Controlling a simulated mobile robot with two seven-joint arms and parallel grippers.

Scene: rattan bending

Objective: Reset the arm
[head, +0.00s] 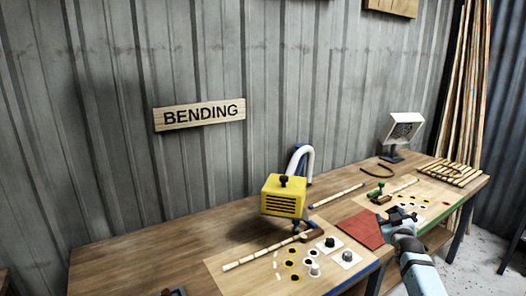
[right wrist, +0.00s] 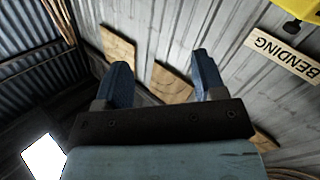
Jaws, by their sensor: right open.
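My right arm comes in from the lower right of the head view, and its gripper (head: 402,214) is over the workbench (head: 135,245), near a red mat (head: 361,229). In the right wrist view the two blue fingers of the right gripper (right wrist: 163,66) stand wide apart with nothing between them. Beyond them are the metal wall and wooden boards. My left gripper cannot be made out in either view.
A yellow box (head: 283,196) with a white bent tube (head: 302,160) stands mid-bench. A rattan pole (head: 262,252) lies in front of it. A white panel on a stand (head: 402,128) and a slatted rack (head: 452,173) are at the right. The bench's left part looks mostly clear.

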